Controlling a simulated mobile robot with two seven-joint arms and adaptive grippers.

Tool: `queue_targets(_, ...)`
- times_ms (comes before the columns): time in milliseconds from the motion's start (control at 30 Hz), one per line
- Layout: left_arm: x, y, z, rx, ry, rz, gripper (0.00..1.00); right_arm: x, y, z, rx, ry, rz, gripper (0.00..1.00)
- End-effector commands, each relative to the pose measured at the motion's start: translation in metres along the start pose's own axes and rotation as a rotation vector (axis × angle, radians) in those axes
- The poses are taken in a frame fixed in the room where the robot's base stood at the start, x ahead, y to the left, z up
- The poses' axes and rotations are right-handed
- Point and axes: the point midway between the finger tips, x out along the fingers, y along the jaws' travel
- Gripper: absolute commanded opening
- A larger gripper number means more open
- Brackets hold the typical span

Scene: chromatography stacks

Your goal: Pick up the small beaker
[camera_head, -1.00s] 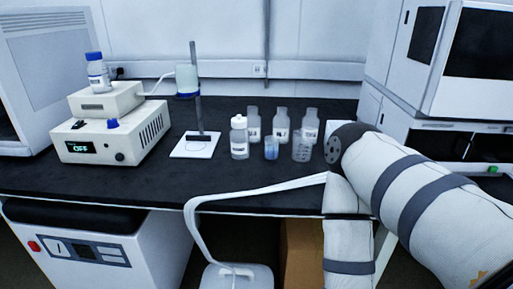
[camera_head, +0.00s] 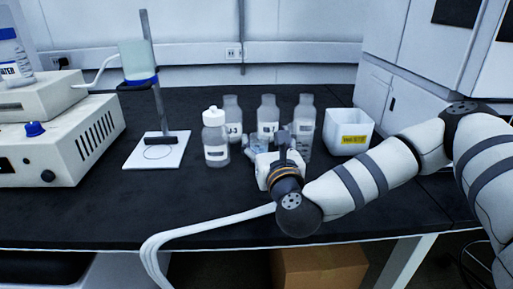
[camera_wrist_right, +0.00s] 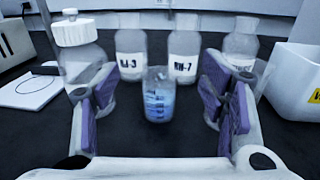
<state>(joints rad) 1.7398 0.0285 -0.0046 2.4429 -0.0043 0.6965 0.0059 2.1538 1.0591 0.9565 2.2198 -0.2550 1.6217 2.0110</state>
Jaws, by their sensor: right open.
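The small beaker (camera_wrist_right: 158,100) holds blue liquid and stands upright on the black bench, in the middle of the right wrist view. My right gripper (camera_wrist_right: 157,88) is open, with one purple-padded finger to each side of the beaker and a gap on both sides. In the head view the right gripper (camera_head: 267,144) reaches in at the beaker's place and largely hides it. My left gripper is not in view.
A white-capped bottle (camera_head: 215,140) stands close left, and several labelled bottles (camera_head: 268,117) stand behind. A clear vessel stands close right, partly hidden. A white bin (camera_head: 348,124) is farther right; a stand on a white plate (camera_head: 157,151) is left.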

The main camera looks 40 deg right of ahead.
Motion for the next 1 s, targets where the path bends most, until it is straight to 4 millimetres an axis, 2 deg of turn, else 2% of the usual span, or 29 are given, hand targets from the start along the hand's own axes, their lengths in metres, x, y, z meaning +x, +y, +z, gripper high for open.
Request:
queue_targets(33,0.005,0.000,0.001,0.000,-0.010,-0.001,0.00,0.000,0.001,-0.021,-0.007,0.010,0.001,0.66)
queue_targets(200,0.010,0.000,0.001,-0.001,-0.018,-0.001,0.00,0.001,0.000,-0.056,-0.006,0.005,0.001,0.66)
queue_targets(367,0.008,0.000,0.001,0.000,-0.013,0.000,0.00,0.022,0.000,-0.050,-0.003,-0.001,0.001,0.66)
queue_targets(600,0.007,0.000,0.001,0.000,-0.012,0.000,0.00,0.068,0.001,-0.050,-0.004,0.000,0.002,0.66)
queue_targets(700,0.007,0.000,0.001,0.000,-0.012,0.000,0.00,0.075,0.001,-0.050,-0.003,0.003,0.002,0.66)
queue_targets(867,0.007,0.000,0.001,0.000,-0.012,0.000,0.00,0.075,0.001,-0.050,-0.003,0.003,0.003,0.66)
queue_targets(900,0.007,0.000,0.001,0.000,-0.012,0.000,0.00,0.075,0.001,-0.050,-0.003,0.003,0.003,0.61)
queue_targets(1000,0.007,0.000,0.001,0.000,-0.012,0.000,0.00,0.075,0.001,-0.050,-0.003,0.003,0.003,0.38)
